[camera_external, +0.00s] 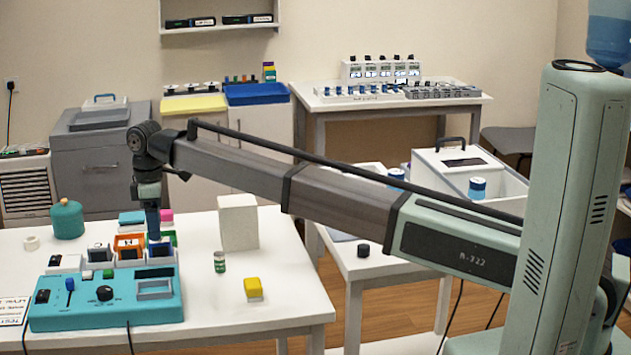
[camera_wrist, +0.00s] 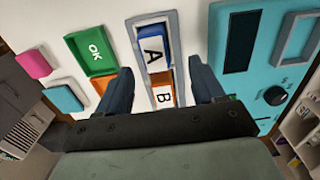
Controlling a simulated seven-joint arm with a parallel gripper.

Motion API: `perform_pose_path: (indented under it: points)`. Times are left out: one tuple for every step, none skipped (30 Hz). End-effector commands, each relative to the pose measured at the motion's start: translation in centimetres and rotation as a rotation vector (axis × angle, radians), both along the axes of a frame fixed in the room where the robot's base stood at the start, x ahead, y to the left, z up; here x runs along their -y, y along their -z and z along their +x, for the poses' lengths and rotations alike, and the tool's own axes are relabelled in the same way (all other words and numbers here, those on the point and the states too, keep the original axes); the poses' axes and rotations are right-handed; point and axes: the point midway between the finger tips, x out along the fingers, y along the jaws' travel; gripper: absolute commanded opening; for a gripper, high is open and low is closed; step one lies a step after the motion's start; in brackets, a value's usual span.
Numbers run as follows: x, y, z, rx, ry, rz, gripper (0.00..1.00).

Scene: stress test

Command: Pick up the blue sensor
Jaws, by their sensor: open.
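The blue sensor (camera_wrist: 165,45), a blue block with a white face marked "A", sits in a grey-white holder in the wrist view. An orange block marked "B" (camera_wrist: 162,94) sits in the same holder, nearer my wrist. My gripper (camera_wrist: 159,67) is open, with one dark finger on each side of the holder and nothing held. In the external view my gripper (camera_external: 153,236) points down over a white holder with a dark blue block (camera_external: 160,250), behind the teal console. Whether the fingers touch the holder cannot be told.
The teal console (camera_external: 105,312) with knobs stands just in front. A green "OK" tray (camera_wrist: 90,50), a pink block (camera_wrist: 33,64) and a cyan block (camera_wrist: 64,99) are close by. A white box (camera_external: 238,222), green jar (camera_external: 219,263) and yellow block (camera_external: 252,287) stand to the right.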

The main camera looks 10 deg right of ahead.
Motion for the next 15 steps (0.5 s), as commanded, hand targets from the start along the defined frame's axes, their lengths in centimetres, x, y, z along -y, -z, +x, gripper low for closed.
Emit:
perform_pose_path:
  points:
    - [0.0,0.3,0.0,0.000,0.000,0.000,0.68]
    - [0.0,0.4,0.0,0.000,0.000,0.000,0.68]
    - [0.0,0.5,0.0,0.000,0.000,0.001,0.68]
    - [0.1,0.6,0.1,0.000,0.000,0.000,0.68]
    - [0.1,0.8,0.1,0.000,0.000,0.000,0.68]
    - [0.2,1.1,0.1,0.000,0.000,0.000,0.68]
    - [0.3,1.4,0.2,0.000,0.000,0.000,0.68]
    - [0.3,1.7,0.3,-0.001,0.000,-0.001,0.68]
    - [0.4,2.2,0.3,-0.001,0.000,-0.001,0.68]
    - [0.5,2.5,0.4,-0.001,0.000,-0.001,0.68]
    - [0.6,2.9,0.5,-0.001,0.000,-0.001,0.68]
    - [0.7,3.4,0.6,-0.001,0.000,-0.001,0.68]
    - [0.7,3.9,0.6,-0.001,0.000,0.000,0.68]
    - [0.7,4.3,0.6,0.000,0.000,-0.001,0.68]
    - [0.7,4.8,0.6,0.000,0.000,-0.001,0.68]
